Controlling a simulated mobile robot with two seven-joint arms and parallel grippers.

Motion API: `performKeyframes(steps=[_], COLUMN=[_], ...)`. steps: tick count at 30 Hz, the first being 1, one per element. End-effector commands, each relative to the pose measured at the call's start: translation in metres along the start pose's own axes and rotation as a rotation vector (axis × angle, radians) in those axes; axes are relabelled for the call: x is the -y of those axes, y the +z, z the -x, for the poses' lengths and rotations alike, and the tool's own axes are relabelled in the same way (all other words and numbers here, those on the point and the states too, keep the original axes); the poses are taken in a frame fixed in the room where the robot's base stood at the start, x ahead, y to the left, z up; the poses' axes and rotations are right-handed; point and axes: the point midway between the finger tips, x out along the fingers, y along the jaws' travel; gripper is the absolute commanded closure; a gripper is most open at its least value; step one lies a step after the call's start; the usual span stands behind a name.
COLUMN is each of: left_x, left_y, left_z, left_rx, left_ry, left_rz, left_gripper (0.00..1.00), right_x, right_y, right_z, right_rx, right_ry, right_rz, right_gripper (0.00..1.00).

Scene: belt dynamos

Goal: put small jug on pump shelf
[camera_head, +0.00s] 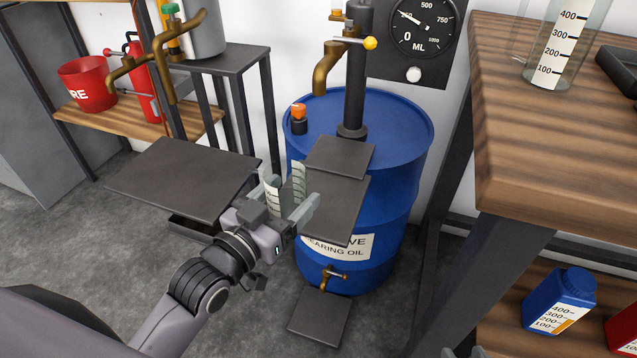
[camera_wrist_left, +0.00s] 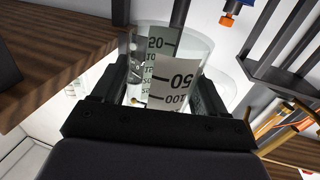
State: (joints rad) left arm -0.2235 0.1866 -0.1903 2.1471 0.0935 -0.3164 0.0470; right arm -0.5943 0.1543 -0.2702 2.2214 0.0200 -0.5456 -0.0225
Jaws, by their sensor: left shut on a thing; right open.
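The small jug (camera_head: 299,178) is clear, with white measuring strips, and it also shows in the left wrist view (camera_wrist_left: 172,85). My left gripper (camera_head: 289,203) is shut on it, one finger on each side. In the head view they overlap the left edge of a dark plate (camera_head: 343,212) in front of the blue drum. A smaller dark plate (camera_head: 340,157) lies behind it, below the pump's brass spout (camera_head: 325,72). I cannot tell which plate is the pump shelf. Grey fingertips of my right gripper (camera_head: 463,352) show apart at the bottom edge, mostly cut off.
The blue drum (camera_head: 405,125) carries the pump column and an orange-capped fitting (camera_head: 299,115). Another dark plate (camera_head: 185,172) extends at left, and a low one (camera_head: 320,315) lies under the drum's tap. A wooden bench (camera_head: 545,150) with a larger jug (camera_head: 558,50) stands right.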

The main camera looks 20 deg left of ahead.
Motion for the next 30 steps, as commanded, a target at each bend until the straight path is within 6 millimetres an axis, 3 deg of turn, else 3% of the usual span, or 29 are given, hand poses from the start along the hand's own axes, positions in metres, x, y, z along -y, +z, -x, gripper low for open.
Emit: performKeyframes(steps=[9,15,20,27,30], left_x=[0.0,0.0,-0.001,-0.001,-0.001], left_y=[-0.001,-0.001,0.003,0.036,0.035], left_z=[-0.063,-0.089,-0.094,-0.093,-0.093], left_rx=[-0.006,-0.004,-0.002,0.0,-0.003], left_ry=[0.0,0.001,0.001,0.001,0.001], left_rz=[0.0,0.0,0.0,0.0,0.0], left_gripper=[0.65,0.65,0.65,0.65,0.65], right_x=[0.005,0.009,0.011,0.023,0.024], right_y=[0.001,0.001,-0.001,-0.003,-0.004], right_z=[-0.005,-0.007,-0.009,-0.021,-0.02], right_rx=[-0.02,-0.024,-0.031,-0.063,-0.063], right_ry=[-0.017,-0.037,-0.045,-0.101,-0.106], right_rz=[-0.002,-0.026,-0.035,-0.096,-0.102], right_gripper=[0.57,0.57,0.57,0.57,0.57])
